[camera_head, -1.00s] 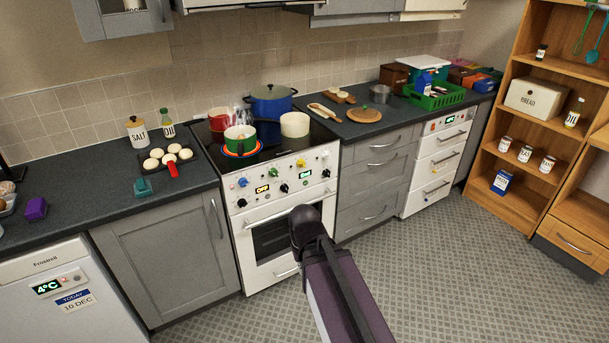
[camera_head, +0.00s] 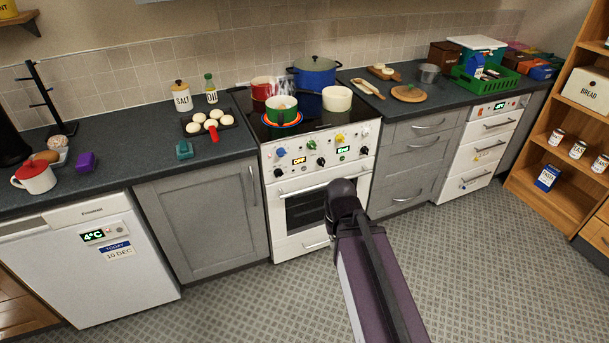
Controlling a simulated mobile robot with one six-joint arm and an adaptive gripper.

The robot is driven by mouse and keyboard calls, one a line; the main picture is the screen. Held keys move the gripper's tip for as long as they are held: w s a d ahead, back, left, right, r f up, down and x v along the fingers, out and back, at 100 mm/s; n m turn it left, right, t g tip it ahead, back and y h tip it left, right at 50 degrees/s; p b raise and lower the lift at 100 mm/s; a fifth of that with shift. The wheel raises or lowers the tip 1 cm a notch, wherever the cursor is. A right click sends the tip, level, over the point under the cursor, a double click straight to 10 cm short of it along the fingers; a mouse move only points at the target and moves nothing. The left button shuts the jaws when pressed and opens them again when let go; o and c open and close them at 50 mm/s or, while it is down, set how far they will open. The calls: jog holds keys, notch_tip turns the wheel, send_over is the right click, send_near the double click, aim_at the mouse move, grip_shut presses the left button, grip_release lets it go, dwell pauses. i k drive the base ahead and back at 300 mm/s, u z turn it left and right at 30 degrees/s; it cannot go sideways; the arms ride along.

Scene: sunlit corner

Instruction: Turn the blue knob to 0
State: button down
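The blue knob (camera_head: 281,152) is at the upper left of the white stove's front panel (camera_head: 317,147). It is too small for me to read its pointer or scale. Several black knobs and a yellow knob (camera_head: 340,138) share the panel. An orange display (camera_head: 299,160) seems to read OFF, and a green-lit display (camera_head: 343,150) is to its right. My arm rises from the bottom of the picture and its dark, rounded end lies in front of the oven door, below and right of the blue knob. No gripper fingers show.
A red pot (camera_head: 261,88), green pot (camera_head: 281,108), cream pot (camera_head: 337,98) and blue pot (camera_head: 315,72) stand on the hob. A tray of round white items with a red handle (camera_head: 213,134) lies on the left counter. The patterned floor before the stove is clear.

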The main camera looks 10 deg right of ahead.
aim_at(280, 151)
jog(key=k, duration=1.35)
jog(key=u, duration=0.6)
jog(key=i, duration=1.7)
jog(key=z, duration=0.15)
